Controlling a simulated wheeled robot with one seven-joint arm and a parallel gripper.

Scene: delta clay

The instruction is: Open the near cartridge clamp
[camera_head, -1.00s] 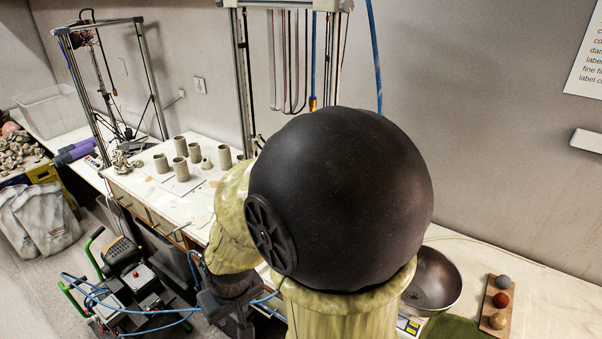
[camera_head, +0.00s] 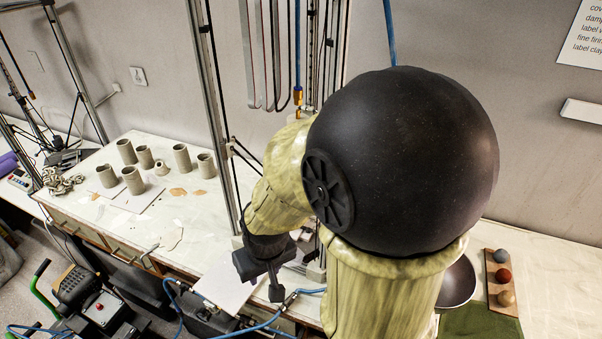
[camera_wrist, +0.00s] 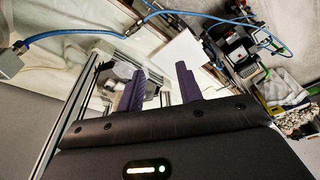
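My gripper (camera_head: 268,278) hangs at the front of the tall printer frame (camera_head: 205,90) in the head view. In the wrist view its two dark purple fingers (camera_wrist: 161,88) stand well apart, with nothing held between them. A pale grey mechanism (camera_wrist: 122,72) shows just behind and left of the left finger; I cannot tell whether it is the near cartridge clamp. A blue hose with a brass fitting (camera_head: 297,95) hangs inside the frame. My arm hides much of the frame's lower part, so no clamp is clearly seen in the head view.
A white board (camera_head: 228,285) lies at the bench's front edge, with a blue hose (camera_head: 258,327) crossing nearby. Several clay cups (camera_head: 132,180) stand to the left. A metal bowl (camera_head: 458,282) and a wooden board with three balls (camera_head: 502,303) are at the right.

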